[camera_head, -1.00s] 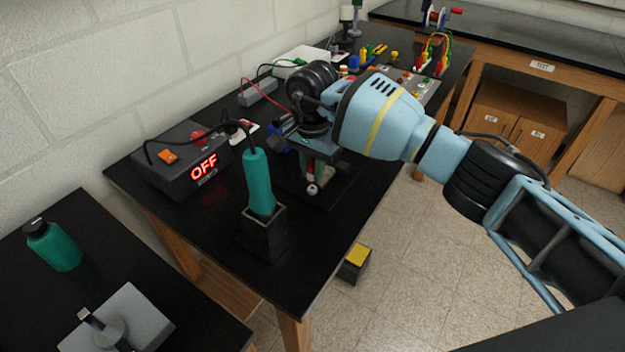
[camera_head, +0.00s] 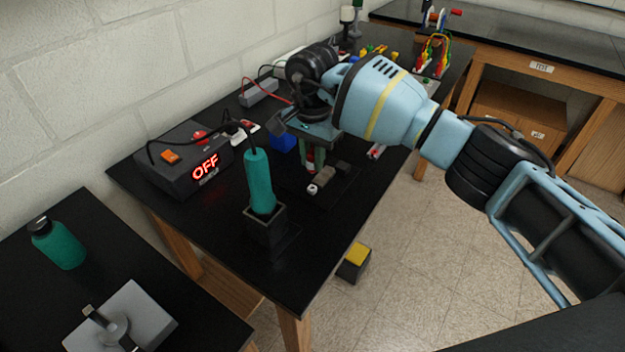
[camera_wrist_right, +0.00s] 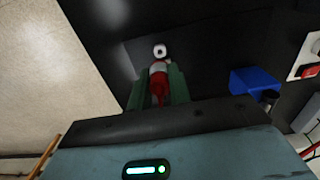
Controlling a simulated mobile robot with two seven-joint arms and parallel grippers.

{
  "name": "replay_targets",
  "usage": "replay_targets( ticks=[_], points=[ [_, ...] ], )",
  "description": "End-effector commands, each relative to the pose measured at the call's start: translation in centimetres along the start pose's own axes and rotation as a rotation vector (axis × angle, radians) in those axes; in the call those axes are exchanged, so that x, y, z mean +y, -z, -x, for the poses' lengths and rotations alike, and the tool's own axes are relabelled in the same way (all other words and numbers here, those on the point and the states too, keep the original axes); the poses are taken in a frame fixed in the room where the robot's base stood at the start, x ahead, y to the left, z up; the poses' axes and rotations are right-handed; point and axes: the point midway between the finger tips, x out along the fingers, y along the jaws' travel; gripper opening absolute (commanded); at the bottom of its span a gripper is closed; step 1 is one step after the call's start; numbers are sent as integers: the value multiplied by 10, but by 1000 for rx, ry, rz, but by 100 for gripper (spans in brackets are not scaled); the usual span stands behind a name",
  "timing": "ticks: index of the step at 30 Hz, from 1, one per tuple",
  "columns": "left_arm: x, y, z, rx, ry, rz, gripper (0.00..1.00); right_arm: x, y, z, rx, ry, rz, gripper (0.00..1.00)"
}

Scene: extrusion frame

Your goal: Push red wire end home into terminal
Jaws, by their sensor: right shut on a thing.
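My right gripper (camera_head: 312,160) points down over the black base on the bench, its green fingers close together. In the right wrist view the gripper (camera_wrist_right: 158,92) is shut on the red wire end (camera_wrist_right: 158,84), with a white part at its front. A white round piece with a dark hole (camera_wrist_right: 160,50), which looks like the terminal, lies just beyond the fingertips. It also shows in the head view (camera_head: 313,188), below and in front of the fingers. I cannot tell whether the wire end touches it. My left gripper is out of view.
A teal-handled tool (camera_head: 260,182) stands in a dark holder close to the left of the gripper. A grey power unit (camera_head: 180,165) reads OFF. A blue block (camera_head: 283,142) sits behind. The bench front is clear.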

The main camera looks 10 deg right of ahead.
Motion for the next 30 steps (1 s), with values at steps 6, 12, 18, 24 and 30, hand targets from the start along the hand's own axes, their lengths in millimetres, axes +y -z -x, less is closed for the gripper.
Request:
replay_targets(
  ticks=[6, 12, 18, 24, 30],
  points=[
    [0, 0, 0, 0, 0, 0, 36, 0, 0, 1, 0, -1, 0, 0],
    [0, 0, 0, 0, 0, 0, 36, 2, 0, 0, 0, 0, 8, 0],
    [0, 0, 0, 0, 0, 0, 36, 18, -1, -4, 0, 8, 79, 0],
    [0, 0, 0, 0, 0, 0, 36, 54, -6, -12, 3, 19, 225, 0],
    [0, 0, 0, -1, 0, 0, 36, 96, -18, -20, 6, 24, 382, 0]
  ],
)
